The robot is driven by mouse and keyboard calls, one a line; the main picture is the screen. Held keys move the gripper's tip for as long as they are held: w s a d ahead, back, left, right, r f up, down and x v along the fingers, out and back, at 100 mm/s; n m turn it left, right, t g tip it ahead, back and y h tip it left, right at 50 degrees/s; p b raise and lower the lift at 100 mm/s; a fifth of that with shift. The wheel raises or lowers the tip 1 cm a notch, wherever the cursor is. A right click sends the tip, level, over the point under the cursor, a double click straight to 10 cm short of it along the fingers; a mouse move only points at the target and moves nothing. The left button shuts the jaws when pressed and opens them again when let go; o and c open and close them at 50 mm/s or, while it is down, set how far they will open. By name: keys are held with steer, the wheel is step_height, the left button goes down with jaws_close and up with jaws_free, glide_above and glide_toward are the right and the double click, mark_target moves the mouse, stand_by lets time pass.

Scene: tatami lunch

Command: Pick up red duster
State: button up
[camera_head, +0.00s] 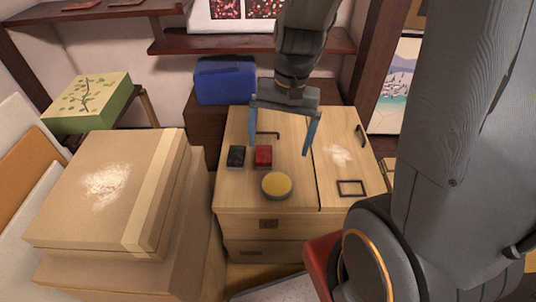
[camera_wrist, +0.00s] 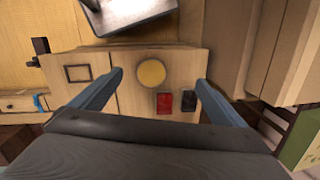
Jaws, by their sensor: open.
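The red duster (camera_head: 263,156) is a small red block lying on top of the light wooden cabinet (camera_head: 240,192). It sits between a dark block (camera_head: 236,157) on its left and a round yellow-topped thing (camera_head: 276,185) in front of it. My gripper (camera_head: 278,149) is open and empty above the cabinet top, its blue fingers spread wide around the space over the duster. In the wrist view the red duster (camera_wrist: 164,103) lies between the open fingers, nearer the right one, with the dark block (camera_wrist: 188,101) beside it.
Cardboard boxes (camera_head: 160,190) are stacked left of the cabinet, with pale powder on top. A blue case (camera_head: 225,80) stands behind. The cabinet's right part bears a white powder patch (camera_head: 339,156) and a dark rectangular frame (camera_head: 351,188). A dark shelf (camera_head: 220,44) runs above.

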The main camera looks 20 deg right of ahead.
steer(key=w+d+f+m+y+b, duration=0.2)
steer(key=w+f+m, duration=0.7)
steer(key=w+f, duration=0.15)
steer(key=m+t+b, duration=0.1)
steer(key=m+b, duration=0.1)
steer(key=m, duration=0.5)
glide_toward(264, 153)
steer(key=shift+s+a+f+y, duration=0.1)
steer(key=shift+s+f+y, duration=0.1)
steer(key=shift+f, duration=0.3)
steer(key=shift+s+a+f+y, duration=0.1)
steer(key=shift+f+y, duration=0.1)
steer(key=shift+f, duration=0.3)
steer(key=shift+w+a+f+t, duration=0.15)
steer(key=shift+w+f, duration=0.05)
steer(key=shift+f, duration=0.35)
steer(key=shift+w+a+f+t, duration=0.1)
steer(key=shift+w+f+t, duration=0.1)
steer(key=shift+f, duration=0.35)
steer(key=shift+x, duration=3)
steer(key=shift+s, duration=0.15)
steer(key=c, duration=1.2)
step_height(264, 153, up, 10)
steer(key=shift+p, duration=0.3)
